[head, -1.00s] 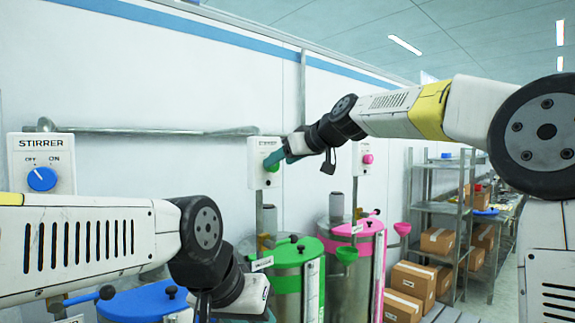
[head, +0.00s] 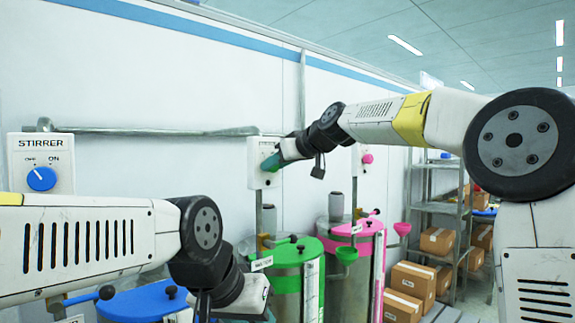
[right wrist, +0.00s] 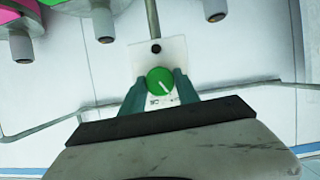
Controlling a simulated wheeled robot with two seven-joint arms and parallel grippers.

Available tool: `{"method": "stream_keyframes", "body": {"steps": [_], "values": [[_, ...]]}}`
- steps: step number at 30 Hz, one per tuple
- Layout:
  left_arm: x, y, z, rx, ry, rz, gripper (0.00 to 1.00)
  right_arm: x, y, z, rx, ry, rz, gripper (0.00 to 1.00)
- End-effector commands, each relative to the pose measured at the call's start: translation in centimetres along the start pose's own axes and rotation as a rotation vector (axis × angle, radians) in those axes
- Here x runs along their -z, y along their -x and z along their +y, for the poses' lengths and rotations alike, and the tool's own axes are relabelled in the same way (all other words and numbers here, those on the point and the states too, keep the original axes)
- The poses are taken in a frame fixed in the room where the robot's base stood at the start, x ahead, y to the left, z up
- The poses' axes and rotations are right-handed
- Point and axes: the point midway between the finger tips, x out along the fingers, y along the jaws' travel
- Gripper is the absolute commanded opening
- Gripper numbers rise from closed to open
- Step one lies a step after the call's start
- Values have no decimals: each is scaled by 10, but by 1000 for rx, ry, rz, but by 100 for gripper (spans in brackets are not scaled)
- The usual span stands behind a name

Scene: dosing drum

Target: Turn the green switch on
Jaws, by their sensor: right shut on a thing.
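The green switch is a round green knob (right wrist: 160,80) on a white stirrer box (head: 262,180) on the wall. In the right wrist view, where the box shows upside down, its white mark slants to the lower right; the lettering beside it is partly hidden. My right gripper (right wrist: 161,83) has its teal fingers on both sides of the knob and is shut on it. In the head view the right gripper (head: 270,162) covers the knob. My left gripper (head: 238,315) is at the bottom of the head view; its fingers are cut off by the frame edge.
A blue stirrer switch (head: 41,179) is at the left and a pink one (head: 367,158) is to the right. Below stand a blue drum (head: 140,305), a green drum (head: 300,255) and a pink drum (head: 352,232). A wall pipe (head: 150,131) runs beside the green switch box.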

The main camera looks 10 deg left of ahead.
Motion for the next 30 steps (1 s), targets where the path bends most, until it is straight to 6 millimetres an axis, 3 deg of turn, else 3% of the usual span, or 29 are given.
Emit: {"method": "stream_keyframes", "body": {"steps": [11,30], "values": [[0,0,0,0,0,0,36,-1,0,2,52,-129,-1,0],[0,0,0,0,0,0,36,-2,0,6,274,-665,-1,0]]}}
